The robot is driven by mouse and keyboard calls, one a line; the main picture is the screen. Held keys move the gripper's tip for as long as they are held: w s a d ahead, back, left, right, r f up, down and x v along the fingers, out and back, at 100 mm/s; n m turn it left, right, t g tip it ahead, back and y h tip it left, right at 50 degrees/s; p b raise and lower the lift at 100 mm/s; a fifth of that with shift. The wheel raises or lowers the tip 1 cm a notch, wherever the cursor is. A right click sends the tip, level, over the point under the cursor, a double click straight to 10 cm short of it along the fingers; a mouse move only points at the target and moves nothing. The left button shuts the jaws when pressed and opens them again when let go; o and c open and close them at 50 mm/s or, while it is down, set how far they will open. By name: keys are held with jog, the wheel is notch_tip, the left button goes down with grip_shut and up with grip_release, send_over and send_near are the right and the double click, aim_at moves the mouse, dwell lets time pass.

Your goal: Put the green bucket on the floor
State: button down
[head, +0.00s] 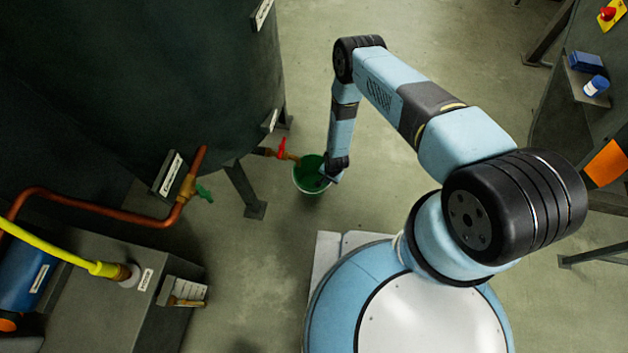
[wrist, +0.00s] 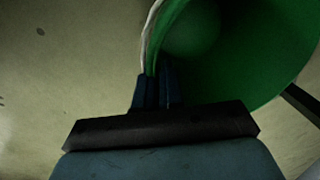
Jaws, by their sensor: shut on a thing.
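The green bucket (head: 309,182) shows in the head view below and right of the red-handled tap on the dark tank. Its open top faces the camera. My gripper (head: 332,174) is at the bucket's right rim. In the wrist view my gripper (wrist: 157,88) is shut on the rim of the bucket (wrist: 240,60), whose green inside fills the upper right. The bucket's underside is hidden, so I cannot tell whether it touches the floor (head: 260,280).
The tap with a red handle (head: 281,148) is close to the bucket, up and left. A tank leg (head: 244,190) stands left of the bucket. A grey box (head: 130,300) is at lower left. A bench with a blue-capped jar (head: 596,86) is at right. Floor above the bucket is clear.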

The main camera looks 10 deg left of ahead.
jog(key=a+f, duration=0.3)
jog(key=a, duration=0.3)
jog(key=shift+w+f, duration=0.25)
jog(key=shift+a, duration=0.1)
jog(key=c, duration=1.3)
grip_release()
jog(key=shift+o, duration=0.2)
jog(key=shift+r, duration=0.1)
notch_tip(320, 180, up, 12)
jog(key=d, duration=0.1)
jog(key=shift+s+d, duration=0.25)
jog(key=shift+s, duration=0.05)
